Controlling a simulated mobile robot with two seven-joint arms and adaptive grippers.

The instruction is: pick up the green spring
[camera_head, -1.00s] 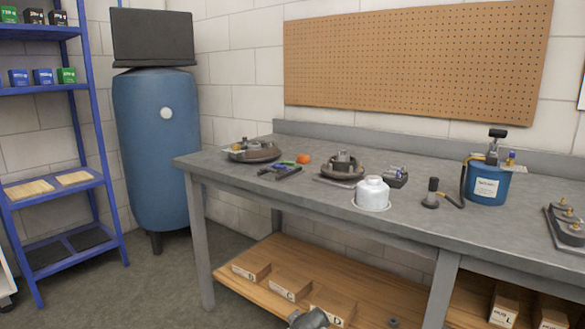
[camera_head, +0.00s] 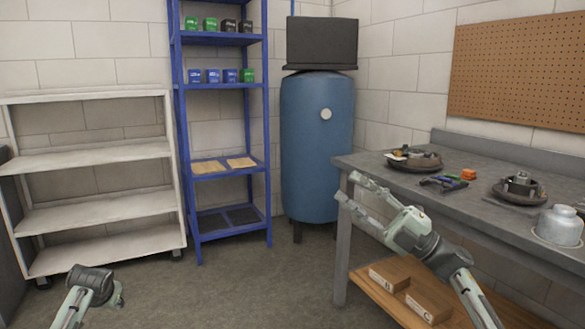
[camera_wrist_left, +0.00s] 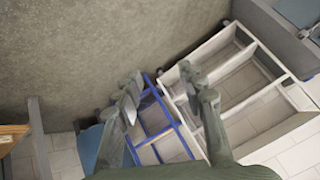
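I cannot make out a green spring in any view. My right gripper (camera_head: 346,186) reaches in front of the workbench's left end in the head view, with its two fingers spread and nothing between them. My left gripper shows only in part at the bottom left of the head view, beyond its dark wrist. In the left wrist view, the left gripper (camera_wrist_left: 160,77) has its fingers apart and empty, above the floor and facing the shelves.
The grey workbench (camera_head: 400,205) on the right holds round metal parts (camera_head: 415,161), pliers (camera_head: 443,183), an orange item (camera_head: 468,174) and a white jar (camera_head: 559,226). A blue tank (camera_head: 310,150), blue rack (camera_head: 228,176) and white shelf (camera_head: 95,157) line the walls. The middle floor is clear.

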